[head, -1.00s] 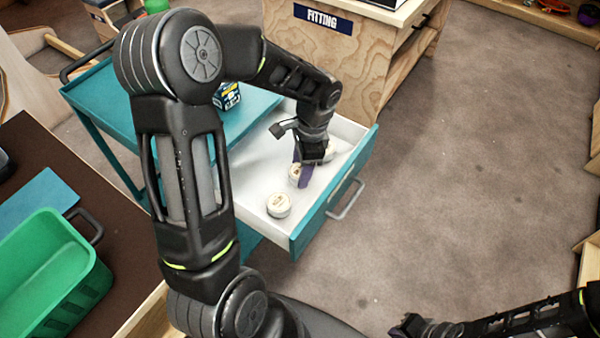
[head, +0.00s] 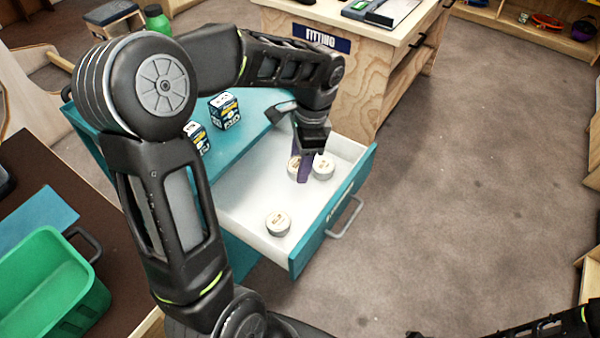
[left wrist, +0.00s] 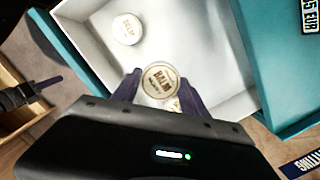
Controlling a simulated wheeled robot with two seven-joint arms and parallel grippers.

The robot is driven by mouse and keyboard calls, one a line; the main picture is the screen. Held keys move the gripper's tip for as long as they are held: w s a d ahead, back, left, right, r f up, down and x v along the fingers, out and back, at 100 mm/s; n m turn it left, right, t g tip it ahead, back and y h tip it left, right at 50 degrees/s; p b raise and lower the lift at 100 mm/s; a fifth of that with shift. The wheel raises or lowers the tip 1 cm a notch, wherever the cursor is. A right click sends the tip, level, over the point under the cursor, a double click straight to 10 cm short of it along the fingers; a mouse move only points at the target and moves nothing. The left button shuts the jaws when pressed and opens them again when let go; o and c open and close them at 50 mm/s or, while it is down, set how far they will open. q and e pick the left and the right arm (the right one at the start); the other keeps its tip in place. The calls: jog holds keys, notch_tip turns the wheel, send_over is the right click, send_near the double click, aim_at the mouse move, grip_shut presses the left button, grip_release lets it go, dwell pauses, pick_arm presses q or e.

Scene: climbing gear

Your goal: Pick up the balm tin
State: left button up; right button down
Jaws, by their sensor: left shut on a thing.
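My left gripper (head: 303,172) is above the white inside of the open drawer (head: 245,205), its purple fingers shut on a round cream balm tin (head: 293,166). A second tin (head: 323,167) lies in the drawer just right of the gripper, and a third (head: 278,223) lies nearer the front. My right gripper (left wrist: 50,83) shows small at the left of the left wrist view; its opening is unclear.
The drawer belongs to a teal cart with boxes (head: 225,110) on its top. A wooden FITTING counter (head: 350,75) stands close behind the drawer. A green bin (head: 50,285) is on the dark table at left. The floor at right is clear.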

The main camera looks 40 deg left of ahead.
pick_arm(q)
jog(key=shift+r, duration=0.35)
dwell(0.4)
